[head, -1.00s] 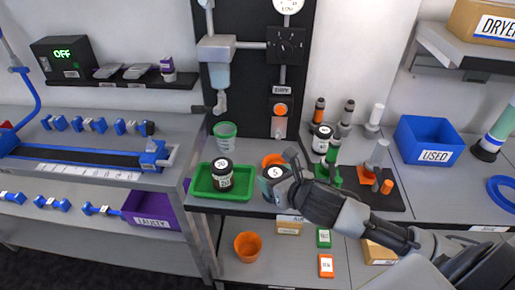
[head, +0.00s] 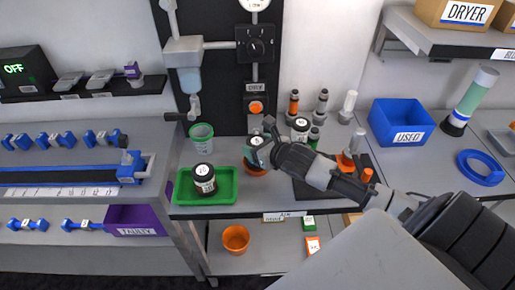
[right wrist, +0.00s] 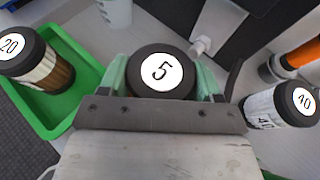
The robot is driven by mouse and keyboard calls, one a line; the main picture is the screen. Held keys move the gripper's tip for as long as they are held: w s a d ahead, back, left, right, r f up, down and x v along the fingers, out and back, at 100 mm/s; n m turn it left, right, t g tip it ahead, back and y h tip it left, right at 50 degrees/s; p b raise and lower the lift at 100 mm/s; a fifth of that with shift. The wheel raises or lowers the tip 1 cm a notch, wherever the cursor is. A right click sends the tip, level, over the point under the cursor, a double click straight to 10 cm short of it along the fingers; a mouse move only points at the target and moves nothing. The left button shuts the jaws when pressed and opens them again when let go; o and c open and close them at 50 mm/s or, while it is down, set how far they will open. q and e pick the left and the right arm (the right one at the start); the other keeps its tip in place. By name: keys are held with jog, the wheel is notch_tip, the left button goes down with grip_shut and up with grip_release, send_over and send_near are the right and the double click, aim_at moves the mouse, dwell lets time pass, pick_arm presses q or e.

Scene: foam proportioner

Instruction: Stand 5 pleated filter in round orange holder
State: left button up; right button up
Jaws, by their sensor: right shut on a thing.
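The filter with a black cap marked 5 (head: 256,141) is upright between the fingers of my right gripper (head: 261,148). In the right wrist view its cap (right wrist: 160,72) fills the space between two green-padded fingers, which are shut on it. The round orange holder (head: 254,171) shows directly below the filter in the head view. The filter's lower end is hidden there, so I cannot tell whether it is inside the holder or just above it. The holder is hidden in the wrist view. My left gripper is not in view.
A green tray (head: 230,197) with the filter marked 20 (head: 204,180) stands close on the left. The filter marked 40 (head: 300,129) stands to the right, near several upright fittings. A black panel (head: 231,100) rises behind.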

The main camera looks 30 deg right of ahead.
jog(key=shift+f, duration=0.65)
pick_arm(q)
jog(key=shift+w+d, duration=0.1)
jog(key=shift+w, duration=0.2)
pick_arm(e)
jog(key=shift+f, duration=0.35)
jog(key=o, duration=1)
jog(key=shift+c, duration=0.2)
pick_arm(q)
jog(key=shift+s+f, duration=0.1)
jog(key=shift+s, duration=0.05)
pick_arm(e)
jog(key=shift+r, duration=0.1)
